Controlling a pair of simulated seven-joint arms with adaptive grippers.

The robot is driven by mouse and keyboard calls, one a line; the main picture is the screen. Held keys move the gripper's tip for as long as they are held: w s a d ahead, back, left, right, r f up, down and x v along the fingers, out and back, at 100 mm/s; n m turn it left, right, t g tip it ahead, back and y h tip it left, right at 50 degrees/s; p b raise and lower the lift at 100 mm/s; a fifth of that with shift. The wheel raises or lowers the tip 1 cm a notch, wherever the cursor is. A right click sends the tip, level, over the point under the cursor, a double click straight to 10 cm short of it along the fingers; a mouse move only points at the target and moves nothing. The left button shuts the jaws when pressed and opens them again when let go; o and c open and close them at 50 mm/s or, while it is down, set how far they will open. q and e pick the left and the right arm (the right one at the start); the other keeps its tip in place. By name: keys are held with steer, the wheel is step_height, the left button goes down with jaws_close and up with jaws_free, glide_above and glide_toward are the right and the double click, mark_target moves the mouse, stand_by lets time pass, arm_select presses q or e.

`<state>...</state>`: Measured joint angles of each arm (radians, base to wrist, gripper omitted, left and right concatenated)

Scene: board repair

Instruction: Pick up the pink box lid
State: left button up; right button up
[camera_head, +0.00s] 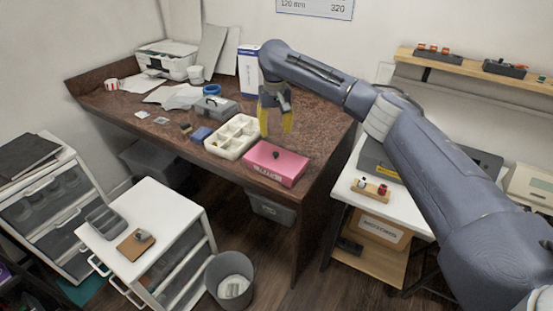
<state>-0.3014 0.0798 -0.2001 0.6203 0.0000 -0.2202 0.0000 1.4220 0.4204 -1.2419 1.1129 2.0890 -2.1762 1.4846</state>
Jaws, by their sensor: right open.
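The pink box lid (284,163) lies on the brown desk (330,118) near its front right edge. It has a small dark knob (276,155) on top and a pale label on its front side. What is under the lid is hidden. My right gripper (275,130) has yellow fingers that point down and is open. It hangs above and behind the lid, apart from it, with nothing between its fingers. My left gripper is not in view.
A cream compartment tray (233,137) stands just left of the lid. A grey case (216,107), a blue item (202,134) and a white printer (167,60) are further left. A tall white-and-blue box (247,69) stands behind my right gripper. The desk right of the lid is clear.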

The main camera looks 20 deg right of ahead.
mark_target(276, 153)
steer(key=shift+d+f, duration=0.15)
steer(key=shift+f, duration=5.3)
jaws_close()
